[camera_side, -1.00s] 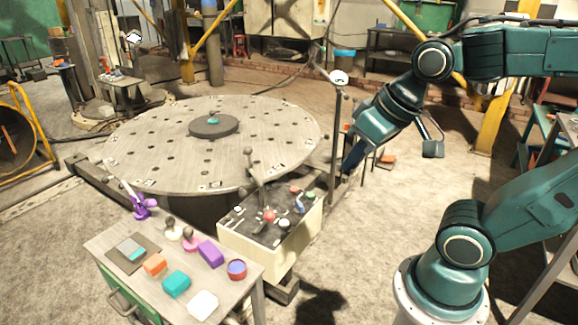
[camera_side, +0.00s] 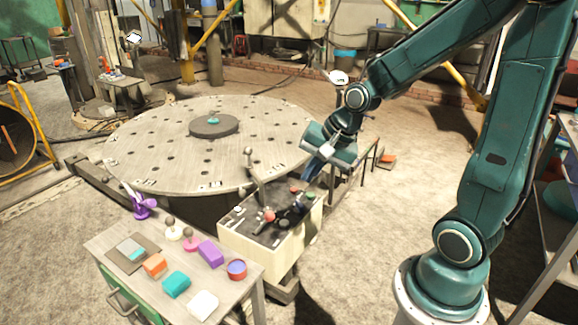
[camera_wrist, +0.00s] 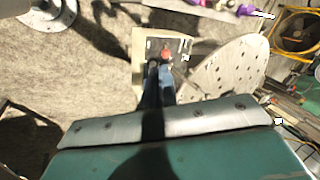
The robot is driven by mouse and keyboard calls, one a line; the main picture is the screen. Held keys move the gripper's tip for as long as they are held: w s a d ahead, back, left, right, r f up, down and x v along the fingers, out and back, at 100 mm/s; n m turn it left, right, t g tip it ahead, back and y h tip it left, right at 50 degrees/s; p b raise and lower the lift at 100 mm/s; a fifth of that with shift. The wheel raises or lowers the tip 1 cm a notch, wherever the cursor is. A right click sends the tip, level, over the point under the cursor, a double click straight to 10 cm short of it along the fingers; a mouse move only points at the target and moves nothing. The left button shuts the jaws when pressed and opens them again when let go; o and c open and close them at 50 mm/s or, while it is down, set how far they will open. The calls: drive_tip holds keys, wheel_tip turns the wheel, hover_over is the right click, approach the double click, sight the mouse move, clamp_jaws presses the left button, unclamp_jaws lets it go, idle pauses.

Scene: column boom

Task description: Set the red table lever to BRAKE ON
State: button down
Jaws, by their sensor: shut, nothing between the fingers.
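A cream control box (camera_side: 262,252) with a dark top stands beside the round table. A red ball knob (camera_side: 269,216), which looks like the red lever's end, is low on its top. It also shows as a red spot in the wrist view (camera_wrist: 165,55). Its setting and any BRAKE ON label are too small to read. My gripper (camera_side: 305,182) is shut and empty, pointing down above the far right part of the box. In the wrist view my gripper's blue fingers (camera_wrist: 153,66) lie together, overlapping the box panel. They look apart from the red knob.
A tall grey lever (camera_side: 249,165) rises from the box's far edge. A red button (camera_side: 295,189) lies near my fingers. The perforated round table (camera_side: 150,155) is behind. A small bench (camera_side: 225,300) with coloured blocks stands at front left.

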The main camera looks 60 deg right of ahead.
drive_tip(key=w+d+f+m, duration=0.1)
drive_tip(key=d+f+m, duration=0.4)
drive_tip(key=f+m, duration=0.3)
drive_tip(key=w+d+f+m+t, duration=0.1)
drive_tip(key=d+f+m, duration=0.3)
drive_tip(key=f+m, duration=0.4)
drive_tip(key=shift+w+d+f+m, duration=0.25)
drive_tip(key=shift+w+d+m, duration=0.05)
drive_tip(key=shift+w+d, duration=0.15)
drive_tip(key=shift+w+f, duration=0.1)
drive_tip(key=shift+f, duration=0.05)
drive_tip(key=w+a+f, duration=0.3)
drive_tip(key=w+f, duration=0.3)
drive_tip(key=w, duration=0.2)
drive_tip(key=shift+w+f, duration=0.3)
drive_tip(key=shift+w, duration=0.05)
